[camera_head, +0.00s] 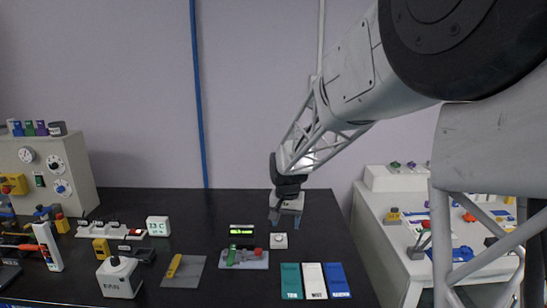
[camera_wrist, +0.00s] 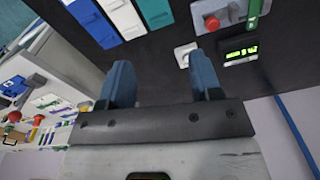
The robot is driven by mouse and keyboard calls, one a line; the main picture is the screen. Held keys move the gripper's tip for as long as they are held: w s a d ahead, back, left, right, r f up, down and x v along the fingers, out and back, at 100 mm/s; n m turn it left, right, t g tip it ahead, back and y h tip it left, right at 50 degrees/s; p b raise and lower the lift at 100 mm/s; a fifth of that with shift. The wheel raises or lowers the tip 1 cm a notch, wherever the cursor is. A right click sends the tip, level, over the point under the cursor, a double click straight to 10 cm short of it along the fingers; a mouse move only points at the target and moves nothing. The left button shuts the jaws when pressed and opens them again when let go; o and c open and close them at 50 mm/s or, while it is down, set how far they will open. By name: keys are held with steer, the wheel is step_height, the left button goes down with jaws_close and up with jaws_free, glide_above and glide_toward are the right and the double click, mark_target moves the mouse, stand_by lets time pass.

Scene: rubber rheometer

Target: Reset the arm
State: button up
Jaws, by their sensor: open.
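My gripper (camera_head: 286,216) hangs fingers-down over the back right of the black table (camera_head: 325,225). In the wrist view its two blue fingers (camera_wrist: 163,78) stand apart, with nothing between them. A small white block with a round top (camera_head: 279,240) sits just in front of the gripper in the head view. It also shows beyond the fingertips in the wrist view (camera_wrist: 184,53). I cannot tell the height of the fingers above the table. The arm reaches in from the upper right.
Green (camera_head: 291,281), white (camera_head: 314,281) and blue (camera_head: 337,281) panels lie at the front right. A green-lit display (camera_head: 242,230) and a red-and-green device (camera_head: 244,258) stand left of the gripper. A grey panel (camera_head: 184,271) lies further left. A white side bench (camera_head: 380,230) stands right.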

steer(key=s+d+r, duration=0.3)
steer(key=s, duration=0.4)
steer(key=s+d+r+n+t, duration=0.1)
steer(key=s+d+r, duration=0.25)
steer(key=s, duration=0.35)
steer(key=s+d+r, duration=0.3)
steer(key=s, duration=0.4)
steer(key=s+d+f, duration=0.1)
steer(key=s+d, duration=0.1)
steer(key=s, duration=0.8)
steer(key=s+d+f+n, duration=0.1)
steer(key=s+d, duration=0.2)
steer(key=s, duration=0.7)
steer(key=shift+t, duration=0.4)
